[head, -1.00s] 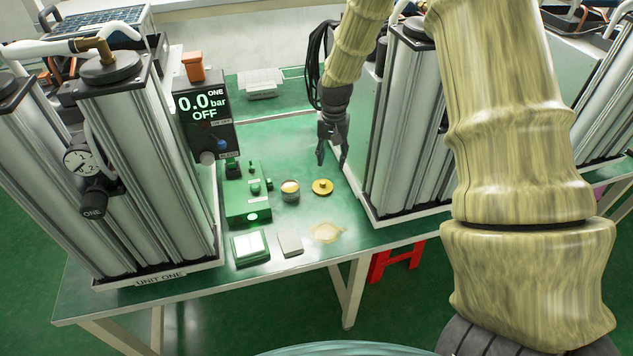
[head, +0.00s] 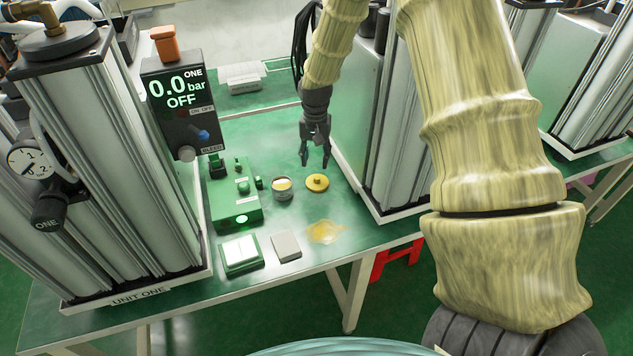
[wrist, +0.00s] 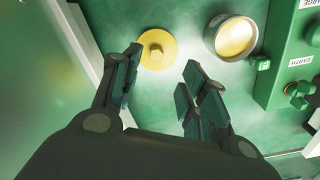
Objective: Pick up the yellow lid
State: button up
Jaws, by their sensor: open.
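The yellow lid (head: 317,182) is a small round disc with a raised knob, lying flat on the green table (head: 345,205). In the wrist view the lid (wrist: 157,49) shows beyond the fingertips, nearer the left finger. My gripper (head: 316,160) is open and empty, just above and behind the lid in the head view, fingers pointing down. In the wrist view my gripper (wrist: 160,75) has its fingers spread, with the lid ahead of the gap and apart from them. A round metal sieve cup (head: 283,188) with yellowish content stands just left of the lid.
A green control box (head: 233,205) stands left of the cup. A white-topped pad (head: 241,252), a grey block (head: 286,246) and a yellow spill (head: 324,232) lie in front. Tall column units stand left (head: 150,170) and right (head: 385,120), the right one close to my gripper.

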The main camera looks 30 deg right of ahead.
aim_at(317, 177)
jog(key=shift+f, duration=1.7)
jog(key=shift+d+f+p, duration=0.25)
jog(key=shift+f+p, duration=0.45)
jog(key=shift+f, duration=0.1)
jog(key=shift+d+f+p, duration=0.1)
jog(key=shift+f+p, duration=0.35)
jog(key=shift+f, duration=1.35)
jog(key=c, duration=0.9)
